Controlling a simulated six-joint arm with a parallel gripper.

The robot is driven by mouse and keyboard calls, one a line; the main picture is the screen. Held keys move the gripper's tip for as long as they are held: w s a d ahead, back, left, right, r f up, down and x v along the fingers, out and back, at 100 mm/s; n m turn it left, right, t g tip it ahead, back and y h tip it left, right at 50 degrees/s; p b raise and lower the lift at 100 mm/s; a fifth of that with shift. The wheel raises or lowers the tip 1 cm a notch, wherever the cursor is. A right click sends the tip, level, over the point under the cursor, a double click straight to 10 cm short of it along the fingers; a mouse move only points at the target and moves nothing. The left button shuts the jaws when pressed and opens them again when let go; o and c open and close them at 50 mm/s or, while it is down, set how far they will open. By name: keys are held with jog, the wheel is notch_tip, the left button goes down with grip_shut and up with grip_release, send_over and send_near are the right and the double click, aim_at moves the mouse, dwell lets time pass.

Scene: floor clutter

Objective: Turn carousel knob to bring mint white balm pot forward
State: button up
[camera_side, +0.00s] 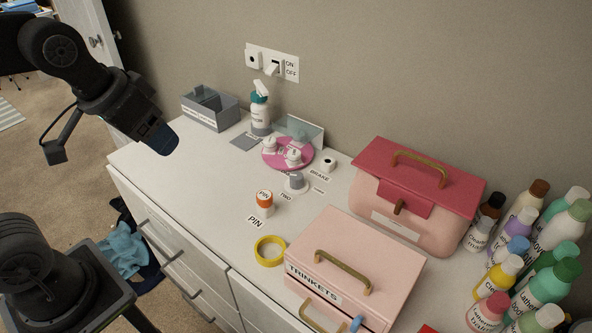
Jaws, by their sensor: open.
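A pink carousel disc (274,163) sits on the white dresser top with a few small whitish pots (294,158) on it. I cannot tell which pot is mint white; their colours are too small to read. A grey knob (296,180) on a white round base stands just in front of the carousel, with small labels beside it.
A spray bottle (260,112) and grey bin (211,108) stand behind. Pink boxes (352,262) and several bottles crowd the right. The dresser's left part is clear.

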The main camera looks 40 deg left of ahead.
jog(key=w+r+g, duration=0.1)
jog(key=w, duration=0.9)
jog(key=n+g, duration=0.3)
jog(key=g, duration=0.1)
send_over(297, 175)
notch_tip(297, 175, down, 18)
notch_tip(297, 175, down, 13)
jog(key=shift+f, duration=0.15)
jog(key=shift+m, duration=0.3)
jog(key=c, duration=0.9)
